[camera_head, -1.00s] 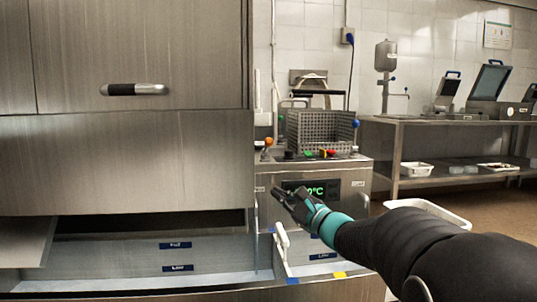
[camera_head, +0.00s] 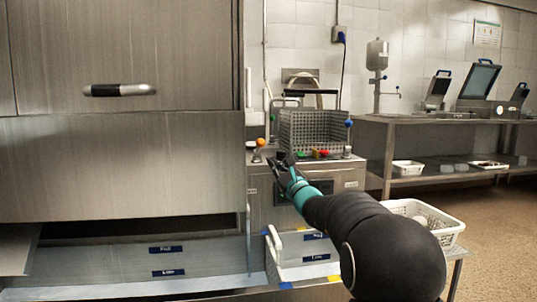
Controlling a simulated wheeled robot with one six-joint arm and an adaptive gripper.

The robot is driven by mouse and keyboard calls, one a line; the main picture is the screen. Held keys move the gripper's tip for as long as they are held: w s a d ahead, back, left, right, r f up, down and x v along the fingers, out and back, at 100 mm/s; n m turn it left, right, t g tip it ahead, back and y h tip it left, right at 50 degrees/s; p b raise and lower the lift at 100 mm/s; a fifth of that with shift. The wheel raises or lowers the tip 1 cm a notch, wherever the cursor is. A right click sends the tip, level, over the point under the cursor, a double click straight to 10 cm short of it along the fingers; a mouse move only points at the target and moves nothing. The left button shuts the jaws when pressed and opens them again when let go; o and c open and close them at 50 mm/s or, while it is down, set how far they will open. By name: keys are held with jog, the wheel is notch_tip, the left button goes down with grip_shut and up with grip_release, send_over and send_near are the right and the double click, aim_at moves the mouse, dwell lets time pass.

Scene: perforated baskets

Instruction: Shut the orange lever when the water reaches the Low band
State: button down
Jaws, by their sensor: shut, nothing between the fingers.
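The orange lever (camera_head: 260,142) is a small stalk with an orange ball tip, on the left of the steel counter unit beside the tall steel machine. My gripper (camera_head: 277,163) is shut and empty, just right of and below the lever, in front of the counter's top edge. I see a gap between its fingertips and the ball in the picture, but cannot judge depth. A blue Low label (camera_head: 169,272) sits below a Full label (camera_head: 166,250) in the left basin; a second pair is in the right basin (camera_head: 316,258). I cannot make out the water line.
A perforated basket (camera_head: 311,131) stands on the counter, with a blue-tipped lever (camera_head: 348,123) at its right. Green and red knobs (camera_head: 323,153) lie close right of my gripper. A white basket (camera_head: 440,222) stands at lower right. A shelf table (camera_head: 450,120) is behind.

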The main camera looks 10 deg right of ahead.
jog(key=shift+w+a+r, duration=0.15)
jog(key=shift+a+r, duration=0.15)
jog(key=shift+r, duration=0.25)
jog(key=shift+w+a+r, duration=0.2)
jog(key=shift+a+r, duration=0.05)
jog(key=shift+r, duration=0.3)
jog(key=shift+w+a+r, duration=0.15)
jog(key=shift+a+r, duration=0.15)
jog(key=shift+r, duration=0.25)
jog(key=shift+r+p, duration=0.1)
jog(key=shift+p, duration=0.2)
